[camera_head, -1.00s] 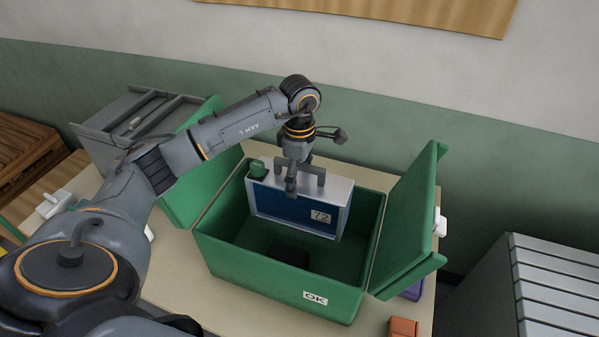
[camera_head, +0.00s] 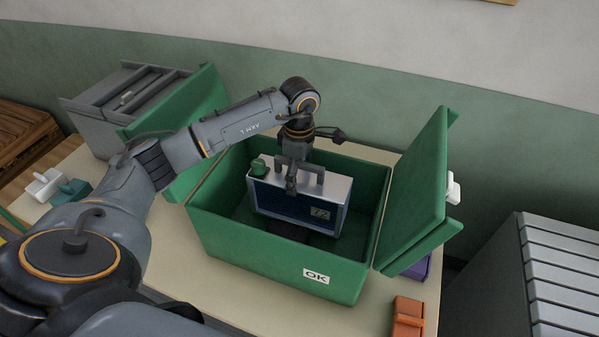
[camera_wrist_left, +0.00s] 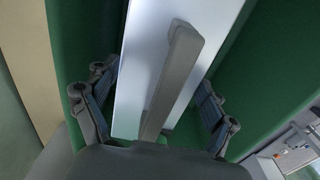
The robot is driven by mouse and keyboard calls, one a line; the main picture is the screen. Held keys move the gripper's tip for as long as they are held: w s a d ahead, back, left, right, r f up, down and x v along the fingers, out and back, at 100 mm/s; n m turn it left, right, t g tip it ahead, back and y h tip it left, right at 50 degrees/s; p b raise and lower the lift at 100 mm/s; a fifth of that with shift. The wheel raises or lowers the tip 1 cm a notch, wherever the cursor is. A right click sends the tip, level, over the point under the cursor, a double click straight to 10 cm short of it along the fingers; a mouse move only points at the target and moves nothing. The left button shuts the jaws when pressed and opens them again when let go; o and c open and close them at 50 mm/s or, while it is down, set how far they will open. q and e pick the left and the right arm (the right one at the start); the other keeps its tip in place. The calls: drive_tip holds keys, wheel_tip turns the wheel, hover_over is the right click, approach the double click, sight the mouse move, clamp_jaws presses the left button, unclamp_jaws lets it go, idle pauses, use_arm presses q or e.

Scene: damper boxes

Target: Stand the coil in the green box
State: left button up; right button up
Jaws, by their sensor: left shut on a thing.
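The coil (camera_head: 268,201) is a blue and silver block with a grey handle on top, a green knob at its upper left and a label reading 72. It hangs upright inside the open green box (camera_head: 250,262), its lower part below the rim. My left gripper (camera_head: 291,188) is shut on the coil from above, at the handle. In the left wrist view the coil's silver top (camera_wrist_left: 142,60) and handle lie between the fingers (camera_wrist_left: 155,118). A dark thing shows on the box floor under the coil; whether they touch is unclear. My right gripper is not in view.
The box's lid flaps stand open on both sides; the right flap (camera_head: 418,190) rises high. An orange block (camera_head: 408,318) and a purple block lie right of the box. A grey cabinet (camera_head: 560,280) stands at right, a grey rack (camera_head: 125,100) at back left.

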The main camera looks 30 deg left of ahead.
use_arm(q)
drive_tip(key=shift+w+f+b, duration=0.15)
drive_tip(key=shift+f+b, duration=1.25)
drive_tip(key=shift+f, duration=0.45)
drive_tip(key=shift+f+b, duration=0.35)
drive_tip(key=shift+f, duration=0.05)
drive_tip(key=o, duration=1.5)
drive_tip(key=shift+s+d, duration=0.1)
drive_tip(key=shift+s, duration=0.1)
